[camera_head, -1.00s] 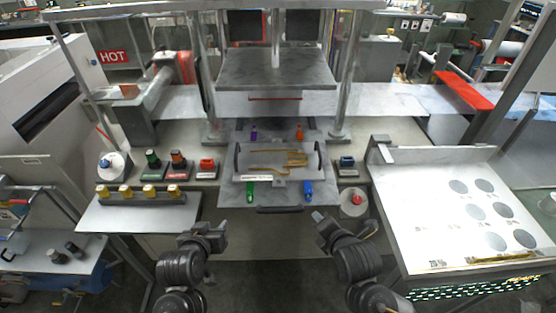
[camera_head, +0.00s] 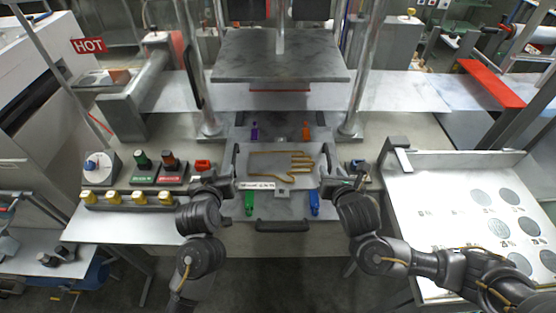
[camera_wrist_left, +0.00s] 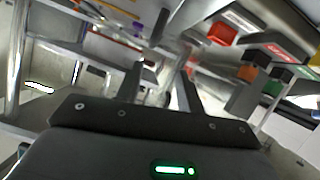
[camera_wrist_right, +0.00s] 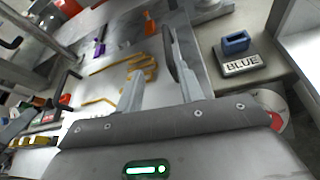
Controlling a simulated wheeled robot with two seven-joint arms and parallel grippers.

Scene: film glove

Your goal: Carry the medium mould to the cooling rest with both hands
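The mould (camera_head: 258,168) is a grey plate with a gold hand outline, lying flat on the press's lower plate (camera_head: 240,213). Dark upright handles stand at its left and right ends. My left gripper (camera_head: 230,177) is at the left handle; in the left wrist view (camera_wrist_left: 162,78) its fingers are apart, but the handle is hard to make out. My right gripper (camera_head: 344,180) is at the right handle; in the right wrist view (camera_wrist_right: 158,75) its fingers are apart, with the dark handle (camera_wrist_right: 170,52) near the right finger. I cannot tell which surface is the cooling rest.
Green (camera_head: 249,204), blue (camera_head: 314,204), purple and orange clamps surround the mould. The press's upper plate (camera_head: 280,60) hangs behind it, between metal posts. A white table with grey discs (camera_head: 430,190) is at right; a shelf with yellow-topped knobs (camera_head: 125,230) is at left.

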